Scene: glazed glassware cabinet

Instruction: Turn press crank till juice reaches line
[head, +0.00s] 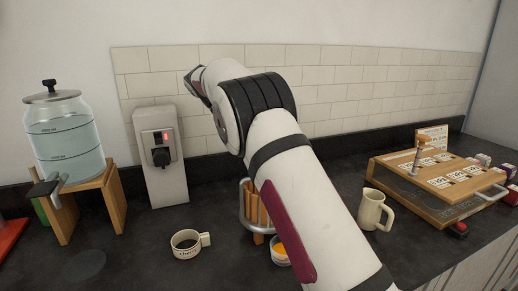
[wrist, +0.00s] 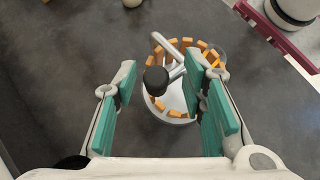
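The press (head: 258,212) stands on the dark counter, mostly hidden behind my arm in the head view. In the wrist view its ring of wooden slats (wrist: 158,104) shows from above, with a grey metal crank and a black knob (wrist: 155,80). My gripper (wrist: 162,66) is open, its teal-padded fingers spread to either side of the knob and crank; I cannot tell whether they touch. No line on the cup is readable.
A glass water dispenser (head: 65,135) on a wooden stand and a white machine (head: 160,155) stand at left. A lettered ring-shaped cup (head: 187,243) sits in front. A cream mug (head: 374,210) and a wooden box with labelled cards (head: 430,185) stand at right.

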